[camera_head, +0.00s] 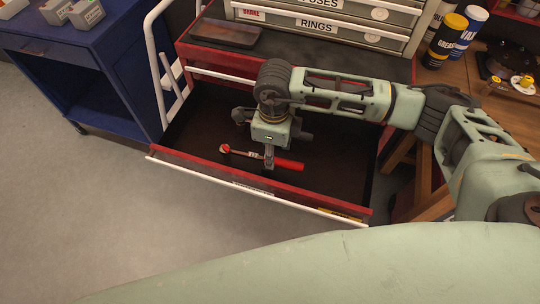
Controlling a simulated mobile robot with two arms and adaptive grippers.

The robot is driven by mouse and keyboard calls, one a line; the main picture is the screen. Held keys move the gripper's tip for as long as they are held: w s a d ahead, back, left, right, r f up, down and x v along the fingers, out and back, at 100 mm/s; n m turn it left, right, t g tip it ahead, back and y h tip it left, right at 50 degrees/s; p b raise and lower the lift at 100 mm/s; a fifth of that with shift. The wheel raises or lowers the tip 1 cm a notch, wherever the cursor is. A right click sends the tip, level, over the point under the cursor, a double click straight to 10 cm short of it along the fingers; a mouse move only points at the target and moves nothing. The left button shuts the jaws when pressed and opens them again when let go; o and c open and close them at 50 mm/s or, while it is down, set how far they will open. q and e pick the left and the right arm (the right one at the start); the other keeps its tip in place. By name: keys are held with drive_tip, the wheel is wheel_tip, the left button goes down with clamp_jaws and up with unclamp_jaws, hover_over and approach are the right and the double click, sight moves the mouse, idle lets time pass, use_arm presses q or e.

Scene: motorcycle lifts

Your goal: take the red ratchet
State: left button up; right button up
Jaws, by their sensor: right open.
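The red ratchet (289,164) lies on the dark floor of an open red drawer (210,168). Its red handle points right and its round red head is at the left end. My right gripper (269,163) points down into the drawer, over the middle of the ratchet, where the shaft meets the handle. The gripper is open, and a finger hides a small part of the ratchet. I cannot tell whether the fingers touch it. My left gripper is not in view.
The drawer's red walls and white front edge surround the ratchet. A grey cabinet marked RINGS (317,26) stands behind, with a dark tray (225,33) before it. A blue cart (85,60) stands left. Cans (446,40) stand on a wooden bench at right. Grey floor is clear at front left.

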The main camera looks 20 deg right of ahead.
sight(260, 158)
drive_tip(key=f, duration=0.2)
drive_tip(key=f+p, duration=0.1)
drive_tip(key=shift+w+f, duration=0.3)
drive_tip(key=shift+f, duration=0.35)
drive_tip(key=shift+c, duration=0.6)
drive_tip(key=c, duration=0.4)
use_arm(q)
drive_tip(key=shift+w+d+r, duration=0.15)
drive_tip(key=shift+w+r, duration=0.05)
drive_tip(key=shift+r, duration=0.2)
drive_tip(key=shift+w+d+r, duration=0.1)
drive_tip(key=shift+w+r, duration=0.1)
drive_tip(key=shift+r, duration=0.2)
use_arm(e)
clamp_jaws()
drive_tip(key=shift+r, duration=0.1)
